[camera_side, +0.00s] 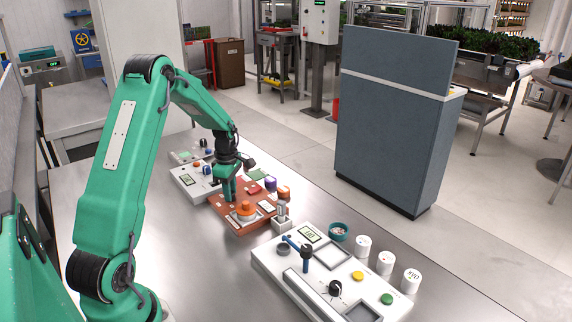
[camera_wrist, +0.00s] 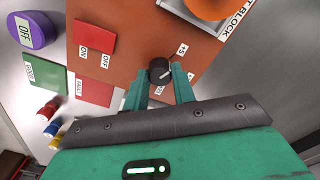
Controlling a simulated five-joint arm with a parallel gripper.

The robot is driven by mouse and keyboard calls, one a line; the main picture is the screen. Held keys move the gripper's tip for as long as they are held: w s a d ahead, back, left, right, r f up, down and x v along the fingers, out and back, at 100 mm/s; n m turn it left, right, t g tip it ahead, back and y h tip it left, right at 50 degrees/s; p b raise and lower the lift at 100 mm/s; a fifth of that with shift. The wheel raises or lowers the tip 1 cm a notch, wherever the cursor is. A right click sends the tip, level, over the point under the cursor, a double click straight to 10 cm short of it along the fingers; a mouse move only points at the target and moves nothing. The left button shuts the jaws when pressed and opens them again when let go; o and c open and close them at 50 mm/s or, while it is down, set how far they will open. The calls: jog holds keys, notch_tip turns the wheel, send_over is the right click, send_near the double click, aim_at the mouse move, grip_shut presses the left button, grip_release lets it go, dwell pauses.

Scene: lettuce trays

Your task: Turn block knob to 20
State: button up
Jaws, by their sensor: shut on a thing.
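The block (camera_side: 226,212) is an orange-brown panel in the middle of the bench in the side view. In the wrist view, its orange face (camera_wrist: 135,30) carries a small black knob (camera_wrist: 159,72) with a pale pointer line. My gripper (camera_wrist: 160,82) has one green finger on each side of this knob and is shut on it. In the side view, my gripper (camera_side: 229,197) points down onto the block, and the knob is hidden there. A large orange dial (camera_side: 245,209) sits on the same block.
A white panel (camera_side: 262,262) with a black knob, buttons and a blue lever stands at front right. White cups (camera_side: 386,262) stand beside it. Another white panel (camera_side: 183,186) lies behind my gripper.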

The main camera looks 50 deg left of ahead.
jog(key=m, duration=0.5)
jog(key=shift+m, duration=0.4)
jog(key=m, duration=0.6)
jog(key=shift+m, duration=0.3)
jog(key=o, duration=1)
jog(key=shift+r, duration=0.1)
jog(key=shift+r, duration=3.85)
jog(key=shift+r, duration=0.1)
